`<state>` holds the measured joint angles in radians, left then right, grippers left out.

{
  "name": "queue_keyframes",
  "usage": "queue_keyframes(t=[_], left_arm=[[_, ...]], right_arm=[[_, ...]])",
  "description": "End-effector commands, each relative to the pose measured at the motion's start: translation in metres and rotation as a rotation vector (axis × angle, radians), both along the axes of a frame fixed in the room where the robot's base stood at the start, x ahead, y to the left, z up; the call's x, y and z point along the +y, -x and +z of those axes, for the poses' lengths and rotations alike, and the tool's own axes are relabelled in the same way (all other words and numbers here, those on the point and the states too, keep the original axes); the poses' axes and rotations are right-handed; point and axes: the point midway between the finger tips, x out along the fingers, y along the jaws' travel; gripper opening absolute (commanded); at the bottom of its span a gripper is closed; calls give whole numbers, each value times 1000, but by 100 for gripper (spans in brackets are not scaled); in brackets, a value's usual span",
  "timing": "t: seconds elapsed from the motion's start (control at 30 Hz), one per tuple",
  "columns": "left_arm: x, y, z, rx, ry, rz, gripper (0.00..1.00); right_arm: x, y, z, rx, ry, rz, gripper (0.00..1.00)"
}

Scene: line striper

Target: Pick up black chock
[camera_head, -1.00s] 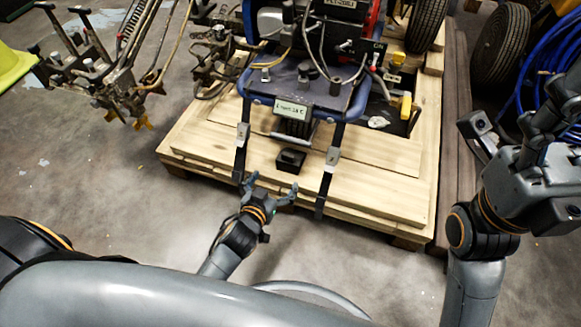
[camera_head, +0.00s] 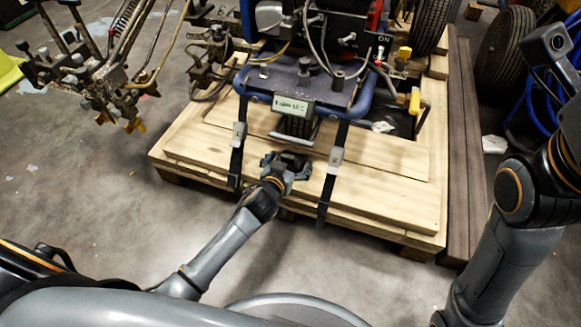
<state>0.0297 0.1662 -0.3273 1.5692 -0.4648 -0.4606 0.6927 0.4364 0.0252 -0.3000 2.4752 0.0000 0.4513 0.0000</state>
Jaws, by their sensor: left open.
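The black chock (camera_head: 291,160) sits on the wooden pallet, below the front of the line striper. My left gripper (camera_head: 287,164) is at the chock with its fingers open on either side of it. The gripper and wrist hide part of the chock, and I cannot tell whether the fingers touch it. My right arm (camera_head: 525,195) is at the right edge of the view, and its gripper does not show clearly.
The line striper (camera_head: 305,85) stands on the wooden pallet (camera_head: 385,205), held by two dark straps (camera_head: 332,175) that run down either side of the chock. Dark planks (camera_head: 462,150) lie along the pallet's right side. A blue hose (camera_head: 510,105) lies at the right.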

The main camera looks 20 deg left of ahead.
Motion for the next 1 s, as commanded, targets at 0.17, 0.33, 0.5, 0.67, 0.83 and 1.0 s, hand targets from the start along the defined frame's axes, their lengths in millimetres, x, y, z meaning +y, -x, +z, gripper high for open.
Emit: queue_keyframes(t=[0.17,0.33,0.5,0.67,0.83,1.0], left_arm=[[0,-4,-1,1,1,0,94],[0,-4,-1,1,1,0,84],[0,-4,-1,1,1,0,50],[0,-3,-1,1,1,0,17],[0,-4,1,-3,1,-1,17],[0,-4,4,-3,1,-1,17]], right_arm=[[0,2,2,-8,1,-1,66],[0,2,2,-8,1,-1,66],[0,2,2,-8,1,-1,66],[0,2,2,-8,1,-1,66],[0,2,2,-8,1,-1,66],[0,3,5,-11,0,1,66]])
